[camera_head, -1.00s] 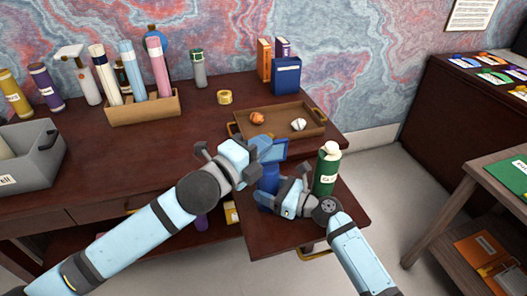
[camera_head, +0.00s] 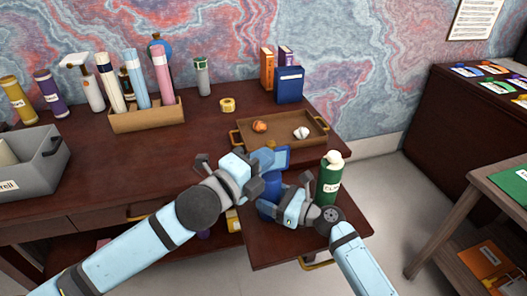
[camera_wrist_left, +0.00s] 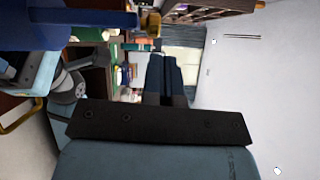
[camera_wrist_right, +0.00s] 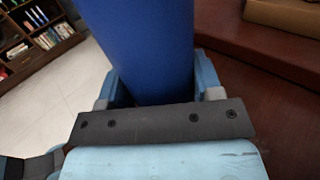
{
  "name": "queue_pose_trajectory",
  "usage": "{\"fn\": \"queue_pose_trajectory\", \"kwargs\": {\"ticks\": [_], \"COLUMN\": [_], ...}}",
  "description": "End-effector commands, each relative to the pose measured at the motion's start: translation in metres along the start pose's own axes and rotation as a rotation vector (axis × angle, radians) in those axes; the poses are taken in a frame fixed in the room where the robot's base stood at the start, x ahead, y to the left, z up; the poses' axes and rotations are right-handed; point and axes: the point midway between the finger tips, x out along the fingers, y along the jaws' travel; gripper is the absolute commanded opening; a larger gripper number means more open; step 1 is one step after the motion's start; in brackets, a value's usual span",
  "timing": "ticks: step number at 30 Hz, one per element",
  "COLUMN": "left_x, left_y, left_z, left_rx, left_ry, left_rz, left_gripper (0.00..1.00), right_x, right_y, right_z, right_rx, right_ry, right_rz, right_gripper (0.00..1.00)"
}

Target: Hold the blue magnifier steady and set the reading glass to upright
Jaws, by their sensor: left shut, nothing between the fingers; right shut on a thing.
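The blue magnifier (camera_head: 267,209) stands on the small lower board in front of the desk. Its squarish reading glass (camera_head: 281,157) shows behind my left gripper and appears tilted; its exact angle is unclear. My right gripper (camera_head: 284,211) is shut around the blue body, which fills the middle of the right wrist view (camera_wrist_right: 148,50). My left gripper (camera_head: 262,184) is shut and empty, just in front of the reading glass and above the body. Its closed fingers show in the left wrist view (camera_wrist_left: 166,75). Whether it touches the glass cannot be told.
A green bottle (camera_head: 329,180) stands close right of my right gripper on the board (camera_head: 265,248). A wooden tray (camera_head: 300,119) with two small objects lies behind. A yellow tape roll (camera_head: 227,105) and a holder with tubes (camera_head: 150,117) are farther left.

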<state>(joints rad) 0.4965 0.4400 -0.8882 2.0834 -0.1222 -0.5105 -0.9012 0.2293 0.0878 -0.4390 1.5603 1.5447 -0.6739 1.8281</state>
Motion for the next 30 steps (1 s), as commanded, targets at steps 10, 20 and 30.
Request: {"fn": "queue_pose_trajectory", "kwargs": {"ticks": [10,20,30], "left_x": [-0.075,-0.112,-0.113], "left_y": [-0.002,-0.005,-0.005], "left_z": [-0.013,-0.013,-0.013], "left_rx": [0.0,0.0,0.0], "left_ry": [0.0,0.001,0.0], "left_rz": [0.003,0.0,0.0], "left_gripper": [0.0,0.0,0.0], "right_x": [0.0,0.0,0.0], "right_y": [0.0,0.0,0.0], "right_z": [-0.001,-0.001,-0.001], "right_rx": [0.001,0.001,0.001], "right_ry": [0.001,0.001,0.001], "right_rz": [0.0,0.0,-0.001], "right_gripper": [0.25,0.25,0.73]}}
